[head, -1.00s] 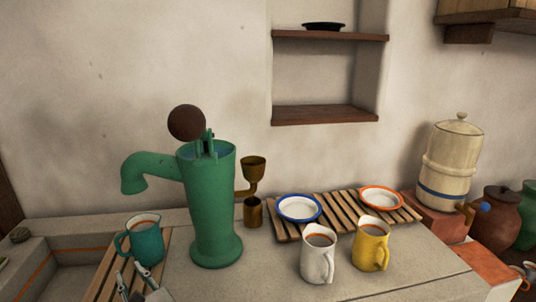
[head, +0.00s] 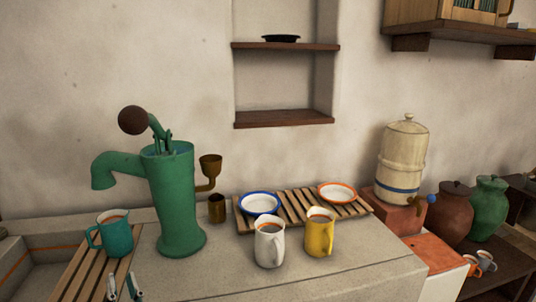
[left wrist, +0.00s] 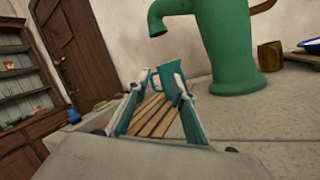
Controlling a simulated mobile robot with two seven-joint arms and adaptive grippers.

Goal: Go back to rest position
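My left gripper (head: 123,286) shows at the bottom left of the head view, with only its fingertips in sight. Its two fingers are apart with nothing between them. In the left wrist view the fingers (left wrist: 153,108) are spread, with a teal mug (left wrist: 166,77) and a wooden slatted rack (left wrist: 154,117) beyond them. The teal mug also stands upright on the rack in the head view (head: 114,235), behind my fingertips and apart from them. My right gripper is in neither view.
A green hand pump (head: 178,200) stands right of the teal mug. A white jug (head: 269,245) and a yellow jug (head: 319,234) stand on the counter (head: 215,280). Two plates lie on another slatted rack (head: 290,208). A stone sink (head: 38,275) is at the left.

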